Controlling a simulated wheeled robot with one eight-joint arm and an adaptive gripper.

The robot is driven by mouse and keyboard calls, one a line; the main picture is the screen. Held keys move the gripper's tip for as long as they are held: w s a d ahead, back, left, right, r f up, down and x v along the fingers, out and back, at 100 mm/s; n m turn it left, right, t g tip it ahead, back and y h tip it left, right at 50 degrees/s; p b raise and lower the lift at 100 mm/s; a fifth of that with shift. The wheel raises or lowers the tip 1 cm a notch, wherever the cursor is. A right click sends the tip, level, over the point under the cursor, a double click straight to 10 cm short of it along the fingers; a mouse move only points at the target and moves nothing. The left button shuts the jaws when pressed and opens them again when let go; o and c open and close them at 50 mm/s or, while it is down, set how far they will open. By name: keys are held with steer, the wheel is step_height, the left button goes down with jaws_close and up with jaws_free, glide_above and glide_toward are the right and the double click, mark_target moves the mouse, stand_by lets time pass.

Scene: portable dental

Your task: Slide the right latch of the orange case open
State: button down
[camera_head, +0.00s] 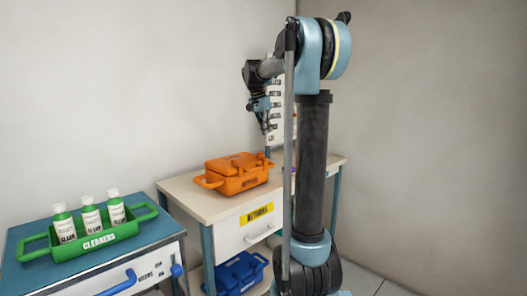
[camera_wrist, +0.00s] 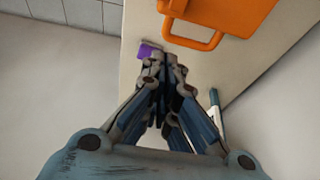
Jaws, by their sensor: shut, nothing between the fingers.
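The orange case (camera_head: 238,173) sits lidded on the white-topped table. Part of it also shows at the top of the wrist view (camera_wrist: 215,12), with its handle loop toward my gripper. In the head view small orange latch parts are too small to tell apart, so I cannot tell how the right latch stands. My gripper (camera_head: 266,128) is above the table, up and to the right of the case, pointing down. In the wrist view its fingertips (camera_wrist: 173,60) are together and empty, apart from the case and its handle.
A purple item (camera_wrist: 148,51) lies on the table near the fingertips in the wrist view. A green tray (camera_head: 110,236) of several white bottles stands on the left cart. A blue case (camera_head: 238,275) is on the shelf below. A wall chart hangs behind my arm.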

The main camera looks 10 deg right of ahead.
mark_target(260, 155)
steer(key=shift+w+r, duration=0.1)
steer(key=shift+w, duration=0.35)
steer(key=x, duration=1)
steer(key=shift+s+a, duration=0.75)
steer(key=shift+a, duration=0.25)
steer(key=shift+s+a, duration=0.45)
steer(key=shift+a, duration=0.15)
